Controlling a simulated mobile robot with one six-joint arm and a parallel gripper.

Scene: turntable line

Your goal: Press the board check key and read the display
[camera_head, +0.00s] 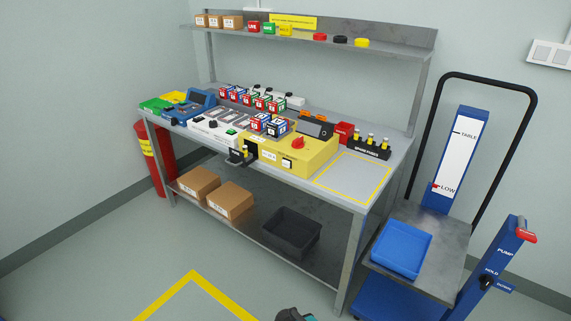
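A blue tester (194,106) with a small dark screen stands at the left of the bench; the screen's content is too small to read. A white panel (209,128) with dark knobs and a green key stands right of it. A yellow box (279,158) with a red rotary knob and a small labelled switch stands at the bench front. A dark unit with a screen (315,128) stands behind it. I cannot tell which key is the board check key, as the labels are too small. My gripper is not in view; only a dark and teal part of my arm shows at the bottom edge.
Red, blue and green blocks (262,103) fill the bench middle. A yellow-outlined area (352,178) at right is empty. A fuse rack (368,149) stands behind it. A lift cart with a blue tray (402,249) stands at right. The floor in front is clear.

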